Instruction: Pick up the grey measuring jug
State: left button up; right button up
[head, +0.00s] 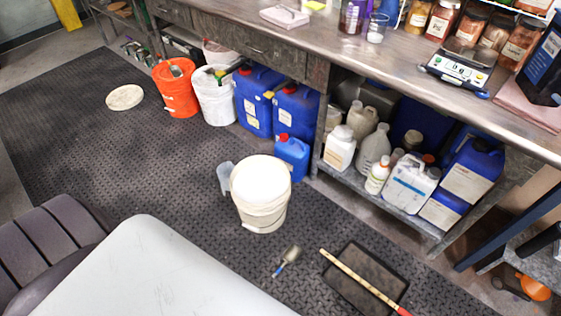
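A small translucent grey-blue jug (225,178), which looks like the measuring jug, stands on the dark floor mat in the head view. It is just left of a lidded white bucket (261,193), and the bucket hides part of its right side. I cannot tell whether the two touch. Neither of my grippers shows in this view.
An orange bucket (176,88), a white bucket (214,95) and blue canisters (259,100) stand along the workbench (405,55). A scoop (287,260) and a black tray (366,279) with a stick across it lie at front right.

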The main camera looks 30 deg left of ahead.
aim_at(223, 171)
jog(key=j+z, duration=0.25)
jog(key=z, duration=0.25)
jog(key=j+z, duration=0.25)
jog(key=z, duration=0.25)
jog(key=k+j+z, duration=0.1)
jog(key=z, duration=0.35)
jog(key=k+j+z, duration=0.1)
jog(key=j+z, duration=0.2)
jog(key=z, duration=0.2)
